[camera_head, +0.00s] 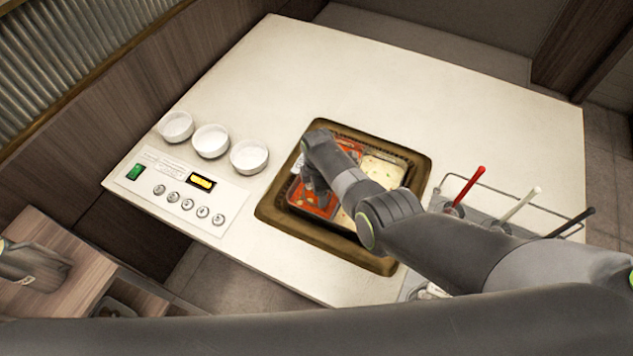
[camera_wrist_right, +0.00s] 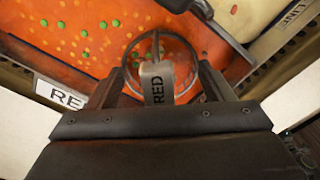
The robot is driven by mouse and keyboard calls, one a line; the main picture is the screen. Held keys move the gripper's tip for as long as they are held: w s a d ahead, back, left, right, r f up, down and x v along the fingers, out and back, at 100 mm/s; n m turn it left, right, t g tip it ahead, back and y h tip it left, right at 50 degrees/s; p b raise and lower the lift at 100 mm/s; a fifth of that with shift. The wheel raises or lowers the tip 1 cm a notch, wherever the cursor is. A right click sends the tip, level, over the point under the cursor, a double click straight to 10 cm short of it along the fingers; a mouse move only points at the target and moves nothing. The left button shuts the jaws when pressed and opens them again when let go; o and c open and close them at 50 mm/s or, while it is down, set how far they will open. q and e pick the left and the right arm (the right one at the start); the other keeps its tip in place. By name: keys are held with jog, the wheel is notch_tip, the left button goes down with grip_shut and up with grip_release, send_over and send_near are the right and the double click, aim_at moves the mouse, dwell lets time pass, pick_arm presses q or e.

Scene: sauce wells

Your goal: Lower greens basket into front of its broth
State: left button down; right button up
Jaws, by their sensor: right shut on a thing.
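My right gripper (camera_head: 316,196) reaches over the red broth (camera_head: 304,197) in the left part of the pot. In the right wrist view the right gripper (camera_wrist_right: 157,88) is shut on the handle of the greens basket, around a strap marked RED (camera_wrist_right: 157,82). The basket's round rim (camera_wrist_right: 187,42) shows beyond the fingers, over the red broth (camera_wrist_right: 60,25) with green and orange bits. I cannot tell how deep the basket sits. The pale broth (camera_head: 382,172) is on the right. A grey part of my left arm shows at the left edge; its fingers are unclear.
Three white bowls (camera_head: 211,141) stand left of the pot, behind a control panel (camera_head: 190,193). A wire rack (camera_head: 462,185) with red, white and black handles stands to the right. A dark handle (camera_wrist_right: 222,30) crosses above the basket in the wrist view. The far counter is clear.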

jog(key=shift+f+b, duration=0.3)
jog(key=shift+f, duration=0.15)
dwell(0.5)
jog(key=o, duration=1.2)
jog(key=shift+c, duration=0.2)
notch_tip(320, 180, up, 11)
jog(key=p, duration=1.1)
jog(key=shift+s+f, duration=0.1)
